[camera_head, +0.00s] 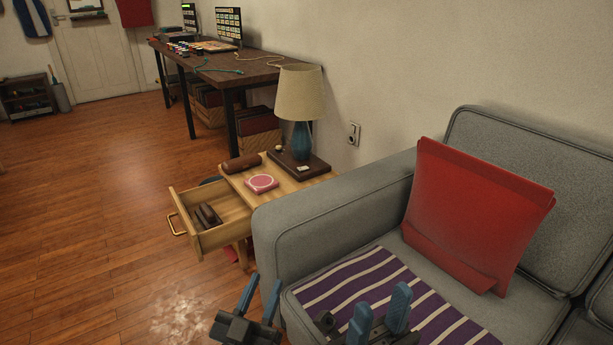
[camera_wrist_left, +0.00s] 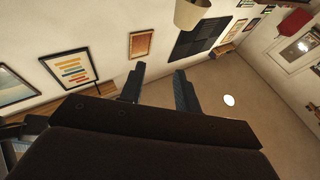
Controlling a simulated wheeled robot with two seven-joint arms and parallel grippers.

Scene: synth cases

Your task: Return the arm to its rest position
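My left gripper (camera_head: 261,293) is low in the head view, in front of the sofa's left arm, with its blue fingers pointing up. Its fingers are apart with nothing between them; they also show apart in the left wrist view (camera_wrist_left: 158,84). My right gripper (camera_head: 380,308) is at the bottom edge, in front of the striped seat cover. Its two blue fingers stand apart and empty. The rest of both arms is out of the head view.
A grey sofa (camera_head: 312,208) with a red cushion (camera_head: 470,215) is at the right. A side table (camera_head: 285,180) with a lamp (camera_head: 300,95) stands beside it. Its drawer (camera_head: 225,232) is pulled out, with dark objects inside. Open wooden floor (camera_head: 90,220) lies at left.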

